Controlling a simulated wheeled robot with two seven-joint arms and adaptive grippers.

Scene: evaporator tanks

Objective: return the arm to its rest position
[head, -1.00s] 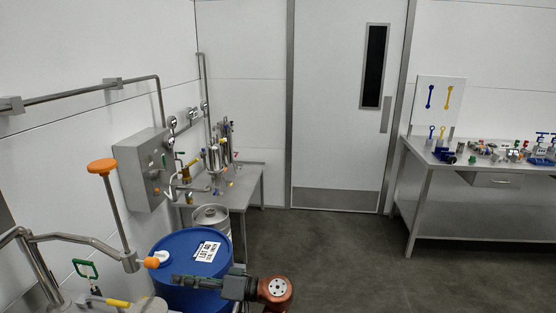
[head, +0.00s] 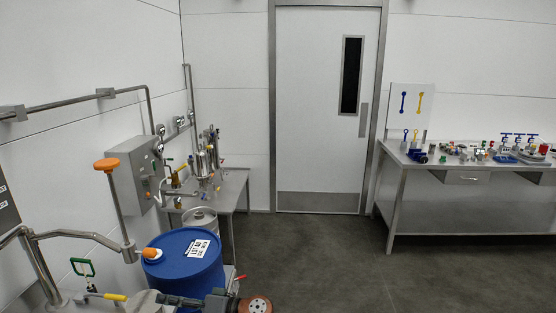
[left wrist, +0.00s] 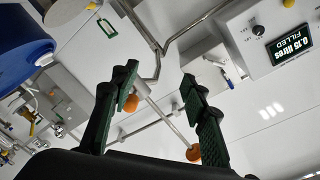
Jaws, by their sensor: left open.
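My left gripper (head: 168,299) is low in the head view, in front of the lower part of the blue drum (head: 180,268). My reddish wrist joint shows to its right at the bottom edge. In the left wrist view the two dark green fingers (left wrist: 159,84) are spread apart with nothing between them. Behind them are steel pipes with orange knobs (left wrist: 194,153). My right gripper is not in view.
A steel lever with an orange knob (head: 106,164) and a yellow-handled valve (head: 115,297) stand left of the drum. A grey box (head: 131,180) is on the wall. A workbench (head: 392,208) stands right. The floor between is clear.

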